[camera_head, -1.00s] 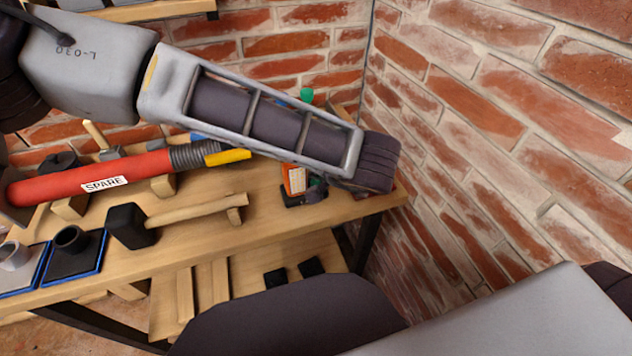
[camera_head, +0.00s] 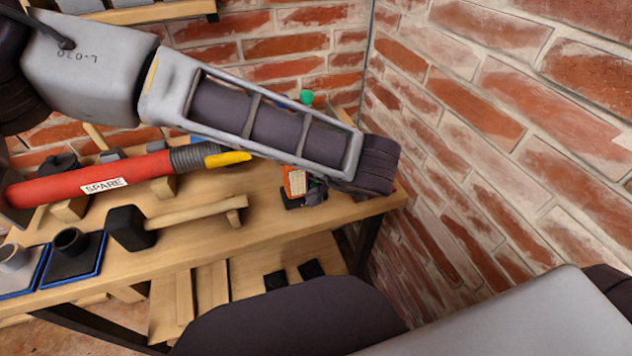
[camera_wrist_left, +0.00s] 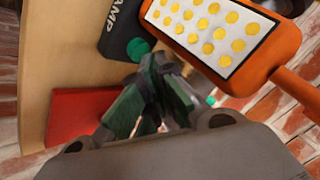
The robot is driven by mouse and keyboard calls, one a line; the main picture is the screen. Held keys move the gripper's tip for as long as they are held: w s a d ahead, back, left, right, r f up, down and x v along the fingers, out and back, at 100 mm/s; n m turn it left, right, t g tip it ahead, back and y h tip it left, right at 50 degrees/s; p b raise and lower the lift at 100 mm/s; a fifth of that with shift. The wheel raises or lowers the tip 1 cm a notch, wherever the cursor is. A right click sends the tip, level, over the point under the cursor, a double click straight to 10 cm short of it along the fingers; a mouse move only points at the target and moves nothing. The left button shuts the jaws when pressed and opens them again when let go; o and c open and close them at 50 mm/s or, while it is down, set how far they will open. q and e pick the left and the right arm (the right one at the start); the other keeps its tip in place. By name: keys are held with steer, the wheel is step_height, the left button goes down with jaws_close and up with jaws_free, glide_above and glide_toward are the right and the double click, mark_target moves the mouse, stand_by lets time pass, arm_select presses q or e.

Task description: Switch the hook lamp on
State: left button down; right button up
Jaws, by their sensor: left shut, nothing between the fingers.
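The hook lamp is orange with a pale panel of yellow dots (camera_wrist_left: 216,30) at the upper right of the left wrist view. In the head view the lamp (camera_head: 294,181) stands near the bench's right end, partly behind my left arm. A dark block with the letters "AMP" (camera_wrist_left: 120,28) and a round green button (camera_wrist_left: 138,48) lies beside it. My left gripper (camera_wrist_left: 158,70) is shut and empty, its tips close to the green button; contact cannot be told. In the head view it is mostly hidden by my arm. My right gripper is not in view.
A red object (camera_wrist_left: 80,115) lies left of the fingers. On the bench (camera_head: 270,222) are a red cylinder marked "SPARE" (camera_head: 130,175), a black-headed mallet (camera_head: 130,228) and black-and-blue trays (camera_head: 88,275). A brick wall (camera_head: 500,130) stands close on the right.

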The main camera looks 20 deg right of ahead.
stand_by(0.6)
arm_select(q)
steer(key=shift+f, duration=0.15)
steer(key=shift+f+b, duration=0.3)
steer(key=shift+b, duration=0.15)
steer(key=shift+r, duration=0.5)
stand_by(0.5)
steer(key=shift+r+p, duration=1.85)
steer(key=shift+r, duration=1.1)
